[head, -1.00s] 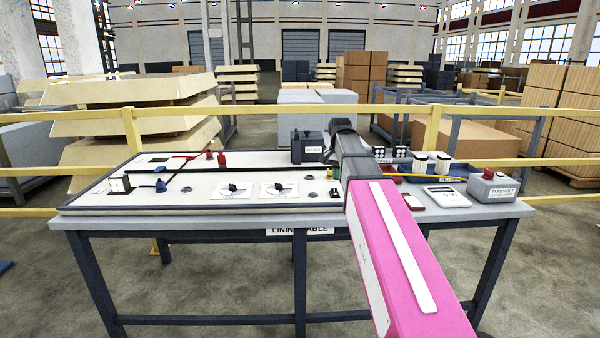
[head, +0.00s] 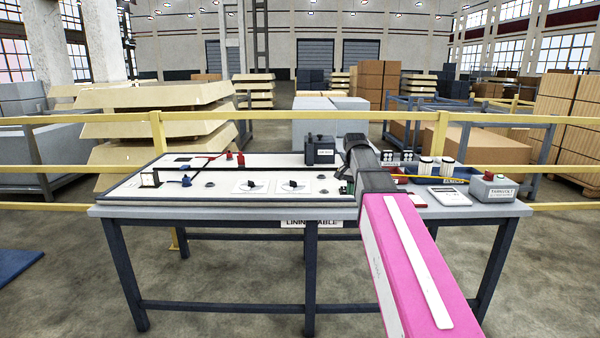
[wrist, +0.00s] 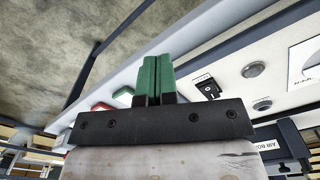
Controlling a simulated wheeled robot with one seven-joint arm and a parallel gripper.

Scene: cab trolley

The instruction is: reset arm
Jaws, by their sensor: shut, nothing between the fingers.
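My gripper (wrist: 158,80) shows in the wrist view with its two green fingers pressed together and nothing between them. In the head view my gripper (head: 345,188) is small and partly hidden by my own pink and dark arm, near the table's front edge. The lining table (head: 270,211) stands in front of me with a white panel (head: 130,190) on its left and middle part. In the wrist view the fingers stand over or near the table's edge; their exact height cannot be told.
On the panel are a blue-handled lever (head: 186,180), a red knob (head: 240,159), two dials (head: 293,186) and a dark box (head: 320,150). At right are a white meter (head: 449,199) and a grey box (head: 493,187). A yellow rail (head: 60,121) runs behind; floor in front is clear.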

